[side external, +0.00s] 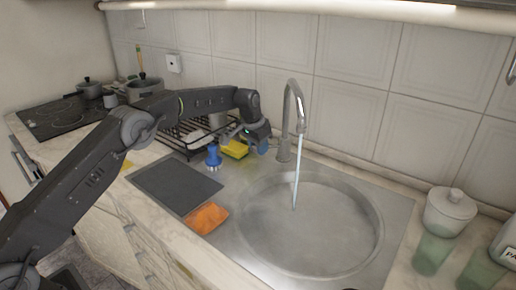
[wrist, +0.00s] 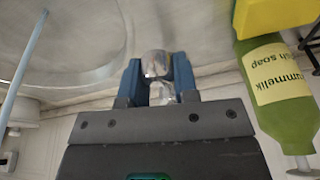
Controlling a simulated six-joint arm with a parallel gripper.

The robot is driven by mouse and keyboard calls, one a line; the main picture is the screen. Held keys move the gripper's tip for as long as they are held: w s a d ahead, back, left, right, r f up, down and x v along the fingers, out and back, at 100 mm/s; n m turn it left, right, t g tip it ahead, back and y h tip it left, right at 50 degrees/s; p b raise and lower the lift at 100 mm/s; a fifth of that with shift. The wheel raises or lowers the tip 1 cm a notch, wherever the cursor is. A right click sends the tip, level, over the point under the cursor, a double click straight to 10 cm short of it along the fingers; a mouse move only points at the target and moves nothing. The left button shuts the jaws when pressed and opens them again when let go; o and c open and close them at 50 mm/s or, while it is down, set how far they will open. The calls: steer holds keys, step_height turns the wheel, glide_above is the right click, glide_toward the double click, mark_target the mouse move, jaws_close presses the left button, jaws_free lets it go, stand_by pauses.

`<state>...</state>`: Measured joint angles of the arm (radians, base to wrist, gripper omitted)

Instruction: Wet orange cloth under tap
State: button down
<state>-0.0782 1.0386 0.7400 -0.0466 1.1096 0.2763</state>
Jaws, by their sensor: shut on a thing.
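The orange cloth (side external: 207,218) lies flat on the sink's metal surround, left of the round basin (side external: 262,262) and away from my gripper. The tap (side external: 291,108) has a curved metal spout, and a thin stream of water (side external: 296,182) falls from it into the basin. The stream also shows in the wrist view (wrist: 22,68). My gripper (side external: 263,147) is beside the tap's base. In the wrist view my gripper (wrist: 157,70) has its blue fingers shut on a shiny metal tap handle (wrist: 155,62). The handle is hidden in the side view.
A green soap bottle (wrist: 280,95) and a yellow sponge (side external: 234,149) are close to my gripper. A blue brush (side external: 213,157) stands beside a dark board (side external: 175,186). A dish rack (side external: 174,136) is behind. Green glasses (side external: 432,253) and a lidded jar (side external: 450,210) stand at right.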

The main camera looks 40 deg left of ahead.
steer(key=c, duration=1.2)
jaws_free()
steer(key=shift+o, duration=0.2)
steer(key=shift+r, duration=0.1)
steer(key=v, duration=1.3)
steer(key=shift+r, duration=0.3)
